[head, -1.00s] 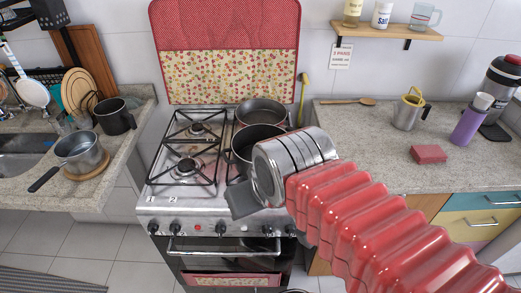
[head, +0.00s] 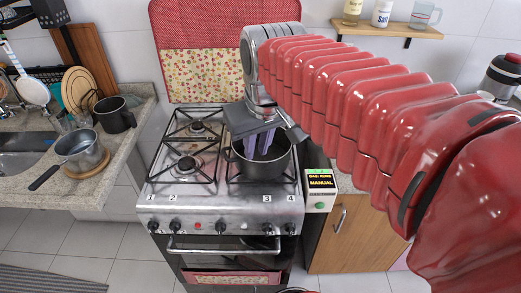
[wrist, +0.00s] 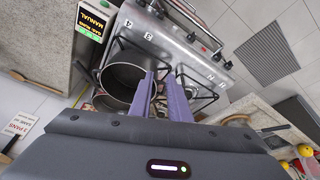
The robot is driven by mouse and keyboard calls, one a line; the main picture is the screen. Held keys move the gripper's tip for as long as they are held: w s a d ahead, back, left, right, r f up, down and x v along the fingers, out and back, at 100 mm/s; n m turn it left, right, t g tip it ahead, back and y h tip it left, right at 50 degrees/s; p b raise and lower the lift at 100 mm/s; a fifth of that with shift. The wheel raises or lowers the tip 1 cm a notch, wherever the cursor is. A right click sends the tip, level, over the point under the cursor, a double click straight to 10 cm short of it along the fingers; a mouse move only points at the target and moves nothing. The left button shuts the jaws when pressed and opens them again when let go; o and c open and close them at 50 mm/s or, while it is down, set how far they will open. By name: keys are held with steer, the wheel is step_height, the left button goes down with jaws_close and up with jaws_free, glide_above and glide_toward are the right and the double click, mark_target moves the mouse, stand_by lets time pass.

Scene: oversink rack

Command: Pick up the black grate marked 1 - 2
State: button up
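The black grate marked 1 - 2 (head: 180,182) lies on the left half of the stove in the head view, over two burners, with nothing on it. The labels 1 and 2 are on the stove front below it. My gripper (head: 262,146) is to the right of this grate, pointing down above the dark pot (head: 262,170) on the right grate. In the wrist view its two purple fingers (wrist: 162,76) are apart with nothing between them. Part of the grate's black bars also shows right of the fingers there, partly hidden by my gripper.
The pot also shows beside the fingers in the wrist view (wrist: 118,82). A gas box marked MANUAL (head: 320,187) stands right of the stove. A padded red cover (head: 225,25) stands behind.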

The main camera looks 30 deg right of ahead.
steer(key=w+d+g, duration=0.2)
steer(key=w+d, duration=0.6)
steer(key=d, duration=0.3)
steer(key=w+d+f+g, duration=0.1)
steer(key=w+d+g, duration=0.1)
steer(key=w+d, duration=0.6)
steer(key=d, duration=0.3)
steer(key=shift+w+f+y, duration=0.2)
steer(key=shift+f+y, duration=0.05)
steer(key=shift+y, duration=0.05)
steer(key=shift+f, duration=0.1)
step_height(320, 180, down, 8)
steer(key=shift+f, duration=0.25)
steer(key=shift+f, duration=0.1)
steer(key=shift+f, duration=2.5)
steer(key=shift+c, duration=0.5)
